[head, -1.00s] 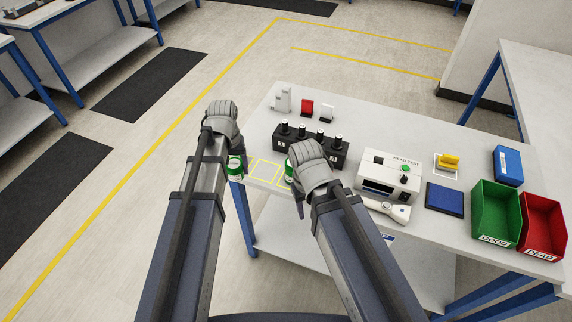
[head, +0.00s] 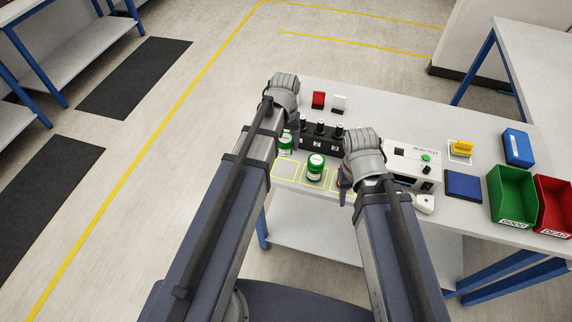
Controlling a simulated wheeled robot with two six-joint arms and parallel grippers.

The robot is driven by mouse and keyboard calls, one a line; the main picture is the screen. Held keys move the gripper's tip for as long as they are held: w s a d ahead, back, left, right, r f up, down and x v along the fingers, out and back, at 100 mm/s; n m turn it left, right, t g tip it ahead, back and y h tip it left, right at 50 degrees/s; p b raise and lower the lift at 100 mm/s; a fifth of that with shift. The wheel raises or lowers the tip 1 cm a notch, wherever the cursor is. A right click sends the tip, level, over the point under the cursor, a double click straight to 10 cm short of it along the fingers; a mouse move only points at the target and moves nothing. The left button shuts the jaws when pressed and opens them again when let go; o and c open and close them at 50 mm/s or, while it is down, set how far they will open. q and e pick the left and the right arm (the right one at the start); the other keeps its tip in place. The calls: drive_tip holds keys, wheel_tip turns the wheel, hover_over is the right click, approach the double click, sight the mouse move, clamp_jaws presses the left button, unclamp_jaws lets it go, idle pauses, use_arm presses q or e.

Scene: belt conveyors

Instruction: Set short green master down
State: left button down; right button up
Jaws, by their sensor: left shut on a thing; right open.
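My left gripper (head: 286,124) is shut on a green can with a white band (head: 286,143), over the near left part of the table, behind the left yellow square. My arm hides part of this can, and I cannot tell whether it touches the table. A second green can with a white label (head: 315,168) stands upright in the middle yellow square. I cannot tell which can is the shorter. The left yellow square (head: 284,171) is empty. My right gripper (head: 344,180) is open at the right square, with a small dark red thing partly visible beside it.
The white head-test box (head: 408,166) is to the right, then a blue pad (head: 463,185), a green bin (head: 512,194) and a red bin (head: 556,205). Red and white pieces stand at the back.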

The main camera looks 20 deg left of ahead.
sight(285, 169)
use_arm(q)
drive_tip(key=shift+a+f+b, duration=0.1)
drive_tip(key=shift+f+b, duration=4.75)
drive_tip(key=shift+f, duration=0.2)
drive_tip(key=shift+f, duration=0.2)
unclamp_jaws()
drive_tip(key=shift+r, duration=0.1)
wheel_tip(285, 169, up, 12)
drive_tip(key=p, duration=1.2)
drive_tip(key=shift+r, duration=0.2)
drive_tip(key=s+d+m, duration=0.1)
drive_tip(key=s+d, duration=0.2)
drive_tip(key=s, duration=0.1)
drive_tip(key=s+d+m, duration=0.2)
drive_tip(key=s+d, duration=0.2)
drive_tip(key=s, duration=0.1)
drive_tip(key=s+d+m+y, duration=0.1)
drive_tip(key=s+d+m, duration=0.1)
drive_tip(key=s, duration=0.3)
drive_tip(key=shift+s+d, duration=0.15)
drive_tip(key=shift+d, duration=0.65)
